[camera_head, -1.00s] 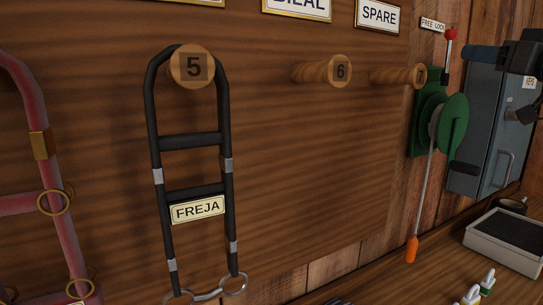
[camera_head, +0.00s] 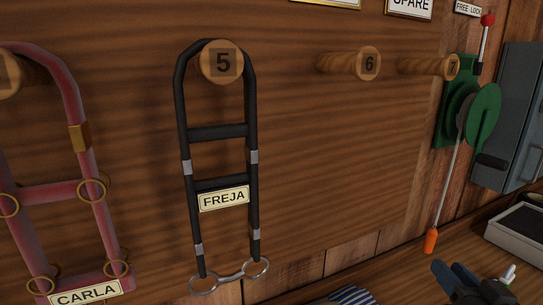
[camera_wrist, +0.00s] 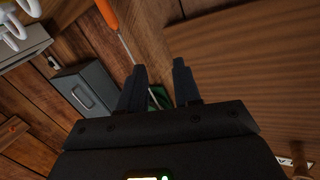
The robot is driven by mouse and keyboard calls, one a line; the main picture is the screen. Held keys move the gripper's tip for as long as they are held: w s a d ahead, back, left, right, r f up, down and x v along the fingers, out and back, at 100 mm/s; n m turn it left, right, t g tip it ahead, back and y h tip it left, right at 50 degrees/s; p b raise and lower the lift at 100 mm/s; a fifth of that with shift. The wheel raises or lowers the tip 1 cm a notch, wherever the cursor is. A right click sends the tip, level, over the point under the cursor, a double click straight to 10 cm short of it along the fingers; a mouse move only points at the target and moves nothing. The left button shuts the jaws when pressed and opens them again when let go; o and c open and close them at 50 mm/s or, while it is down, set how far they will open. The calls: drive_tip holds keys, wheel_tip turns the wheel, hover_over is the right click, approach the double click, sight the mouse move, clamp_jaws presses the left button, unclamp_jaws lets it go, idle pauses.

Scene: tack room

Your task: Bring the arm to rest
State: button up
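My gripper (camera_wrist: 159,70) shows in the wrist view with its two dark fingers apart and nothing held between them. In the head view my gripper (camera_head: 452,272) is at the lower right, in front of the wooden surface below the board. Its fingers point left there, and the rest of the arm is cut off by the frame edge.
A black bridle tagged FREJA (camera_head: 223,197) hangs on peg 5; a red one tagged CARLA (camera_head: 86,292) hangs left. Pegs 6 (camera_head: 368,63) and 7 (camera_head: 452,67) are bare. A green lever device (camera_head: 483,112), grey cabinet (camera_head: 510,115) and tray (camera_head: 515,240) stand right.

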drive_tip(key=s+a+f+g+p, duration=0.1)
drive_tip(key=s+a+f, duration=0.3)
drive_tip(key=s, duration=0.5)
drive_tip(key=s+a+f, duration=0.4)
drive_tip(key=s, duration=0.5)
drive_tip(key=s+a+r+n+y, duration=0.1)
drive_tip(key=s+a+r, duration=0.1)
drive_tip(key=s, duration=0.7)
drive_tip(key=s+a+r+n+g+p, duration=0.1)
drive_tip(key=s+a+r+n, duration=0.1)
drive_tip(key=s, duration=0.8)
drive_tip(key=shift+a+r+n+y, duration=0.35)
drive_tip(key=shift+a+r, duration=0.2)
drive_tip(key=shift+r, duration=0.4)
drive_tip(key=shift+s+f, duration=0.1)
drive_tip(key=shift+f, duration=0.05)
